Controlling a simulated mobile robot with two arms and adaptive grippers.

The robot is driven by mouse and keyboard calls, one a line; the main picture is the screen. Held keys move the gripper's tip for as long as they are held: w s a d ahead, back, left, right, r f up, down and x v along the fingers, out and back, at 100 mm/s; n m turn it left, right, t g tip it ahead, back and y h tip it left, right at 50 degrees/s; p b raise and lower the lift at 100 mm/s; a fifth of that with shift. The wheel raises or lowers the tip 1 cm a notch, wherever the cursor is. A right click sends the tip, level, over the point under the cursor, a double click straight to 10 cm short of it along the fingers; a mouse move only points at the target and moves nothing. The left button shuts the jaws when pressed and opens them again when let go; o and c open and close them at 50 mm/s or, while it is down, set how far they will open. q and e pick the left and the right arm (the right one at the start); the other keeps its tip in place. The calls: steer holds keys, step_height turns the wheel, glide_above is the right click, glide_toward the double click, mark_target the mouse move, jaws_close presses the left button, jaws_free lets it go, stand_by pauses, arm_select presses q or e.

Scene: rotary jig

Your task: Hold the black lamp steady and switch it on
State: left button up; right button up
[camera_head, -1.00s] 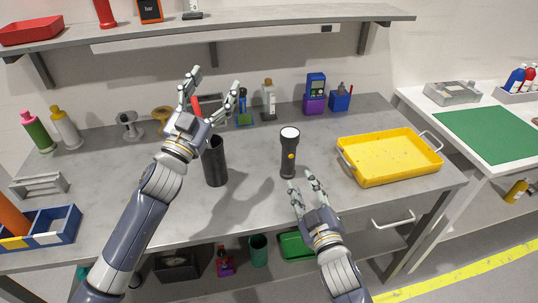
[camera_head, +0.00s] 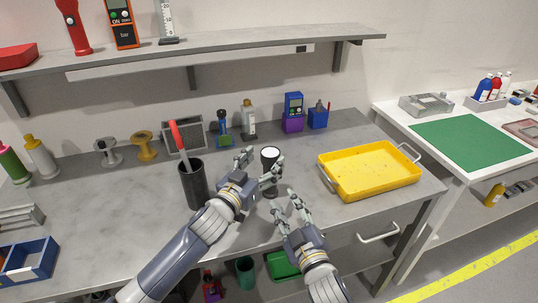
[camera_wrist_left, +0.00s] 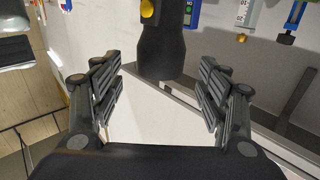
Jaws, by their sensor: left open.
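The black lamp (camera_head: 269,158) stands upright on the grey workbench, its pale lens facing up. My left gripper (camera_head: 265,165) is open at the lamp, its fingers partly covering the body. In the left wrist view the lamp (camera_wrist_left: 161,48) lies between the spread fingers and a little ahead of them, with a gap on each side. Its yellow button (camera_wrist_left: 147,8) shows at the top edge there. My right gripper (camera_head: 283,200) is open and empty, with its fingers apart, low in front of the lamp.
A black cup (camera_head: 194,187) with a red-handled tool stands left of the lamp, close to my left arm. A yellow tray (camera_head: 368,171) lies to the right. Several small items line the back of the bench. A shelf (camera_head: 200,48) hangs above.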

arm_select(q)
steer(key=shift+x, duration=2.2)
steer(key=shift+c, duration=0.5)
steer(key=c, duration=1.1)
steer(key=shift+c, duration=0.2)
arm_select(e)
jaws_close()
steer(key=shift+r, duration=0.15)
